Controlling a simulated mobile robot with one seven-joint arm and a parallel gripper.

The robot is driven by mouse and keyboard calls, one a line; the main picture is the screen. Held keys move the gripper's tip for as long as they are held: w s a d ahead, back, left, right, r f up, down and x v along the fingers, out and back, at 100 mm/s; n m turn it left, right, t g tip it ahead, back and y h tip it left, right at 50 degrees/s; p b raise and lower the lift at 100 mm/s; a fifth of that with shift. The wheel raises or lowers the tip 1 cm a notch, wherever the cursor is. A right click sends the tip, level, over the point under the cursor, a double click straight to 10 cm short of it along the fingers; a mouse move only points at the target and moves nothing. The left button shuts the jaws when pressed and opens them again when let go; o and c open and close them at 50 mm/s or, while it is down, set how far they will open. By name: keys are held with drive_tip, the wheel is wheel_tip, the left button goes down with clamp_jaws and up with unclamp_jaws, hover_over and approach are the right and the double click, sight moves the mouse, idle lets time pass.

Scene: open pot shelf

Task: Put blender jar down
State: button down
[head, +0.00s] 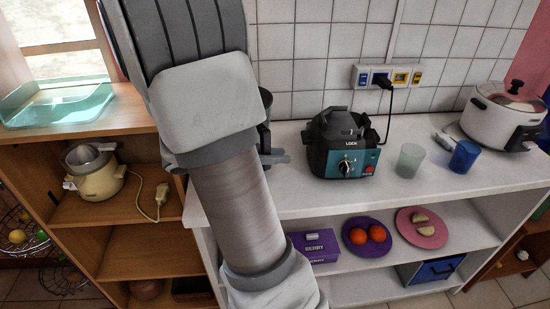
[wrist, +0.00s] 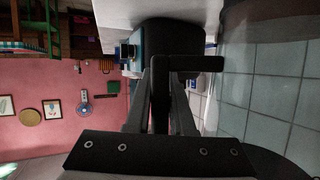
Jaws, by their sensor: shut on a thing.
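The blender jar is mostly hidden behind my arm in the head view; a dark edge that looks like its lid (head: 265,97) shows beside the arm. In the wrist view, which is upside down, its black handle (wrist: 200,62) lies between my gripper's fingers, and a clear, tinted body seems to show at right. My gripper (head: 277,157) is shut on the handle, left of the blender base. It also shows in the wrist view (wrist: 163,85). The black and teal blender base (head: 340,150) stands on the white counter. I cannot tell whether the jar touches the counter.
A pale cup (head: 409,160), a blue cup (head: 464,156) and a white cooker (head: 500,115) stand right of the base on the white counter (head: 430,192). A socket strip (head: 390,77) is on the tiled wall. A wooden shelf with a cream juicer (head: 98,178) is at left.

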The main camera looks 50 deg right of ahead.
drive_tip(key=shift+f, duration=0.5)
drive_tip(key=c, duration=0.8)
unclamp_jaws()
